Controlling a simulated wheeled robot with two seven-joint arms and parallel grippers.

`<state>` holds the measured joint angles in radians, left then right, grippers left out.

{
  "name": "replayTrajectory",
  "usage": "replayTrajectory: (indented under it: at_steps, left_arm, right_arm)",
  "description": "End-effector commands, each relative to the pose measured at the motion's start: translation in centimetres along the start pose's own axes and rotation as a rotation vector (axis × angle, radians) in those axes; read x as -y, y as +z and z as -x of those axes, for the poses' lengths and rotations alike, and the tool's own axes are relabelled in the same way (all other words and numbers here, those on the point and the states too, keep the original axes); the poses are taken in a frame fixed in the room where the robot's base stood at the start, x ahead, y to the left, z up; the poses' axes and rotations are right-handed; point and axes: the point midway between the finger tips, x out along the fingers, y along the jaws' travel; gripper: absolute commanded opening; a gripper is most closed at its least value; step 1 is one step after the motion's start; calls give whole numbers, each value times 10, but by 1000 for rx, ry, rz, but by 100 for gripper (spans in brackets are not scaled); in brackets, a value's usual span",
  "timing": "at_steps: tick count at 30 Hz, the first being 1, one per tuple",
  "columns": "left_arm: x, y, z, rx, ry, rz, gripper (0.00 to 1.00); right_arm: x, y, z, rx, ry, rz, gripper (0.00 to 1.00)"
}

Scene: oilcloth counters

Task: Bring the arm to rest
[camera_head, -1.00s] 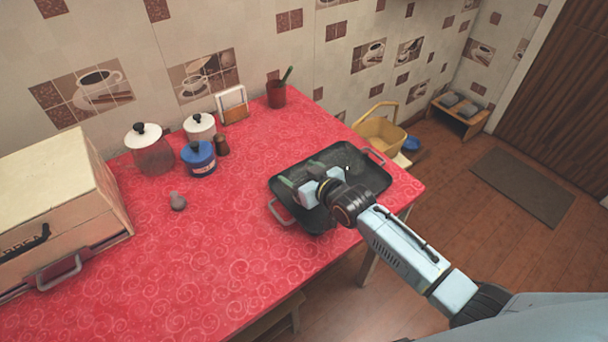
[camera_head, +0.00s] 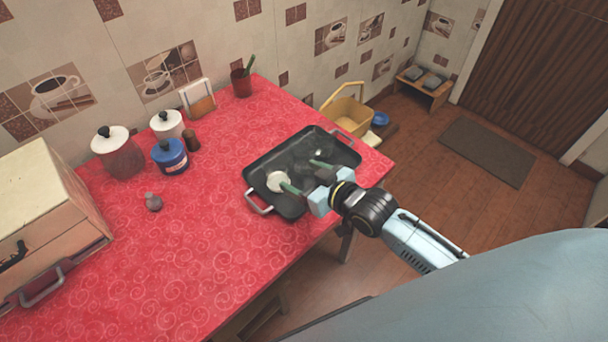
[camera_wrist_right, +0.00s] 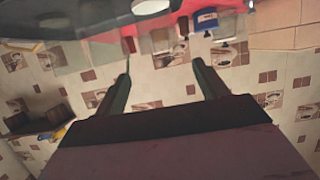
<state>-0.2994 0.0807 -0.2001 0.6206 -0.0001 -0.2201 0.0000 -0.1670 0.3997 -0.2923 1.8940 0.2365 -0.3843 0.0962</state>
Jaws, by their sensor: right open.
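My right gripper (camera_head: 305,177) is open and sits at the front right part of the black roasting tray (camera_head: 318,140) in the head view. Its two green fingers are spread apart, with nothing between them. In the right wrist view the fingers (camera_wrist_right: 163,92) are also spread and empty, facing the tiled wall upside down. A small round pale thing (camera_head: 278,181) lies in the tray near the left finger. Whether the fingers touch the tray cannot be told. My left gripper does not show.
The tray stands on a table with a red patterned cloth (camera_head: 190,230). A blue jar (camera_head: 169,157), white-lidded canisters (camera_head: 117,158), a brown shaker (camera_head: 191,140) and a small grey object (camera_head: 153,202) stand to the left. A bread box (camera_head: 45,205) fills the left edge.

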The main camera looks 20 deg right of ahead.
Motion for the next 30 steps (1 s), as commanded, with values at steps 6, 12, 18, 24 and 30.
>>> replayTrajectory:
  at_steps: [6,12,18,24,30]
  left_arm:
    - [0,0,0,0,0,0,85]
    - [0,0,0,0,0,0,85]
    - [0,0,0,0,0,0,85]
    - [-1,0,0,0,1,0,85]
    - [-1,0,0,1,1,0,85]
  right_arm:
    - [0,0,0,0,0,0,72]
    - [0,0,0,1,0,0,72]
    - [14,15,16,106,10,-8,72]
    - [35,50,70,391,56,-30,72]
    - [44,73,125,619,100,-56,72]
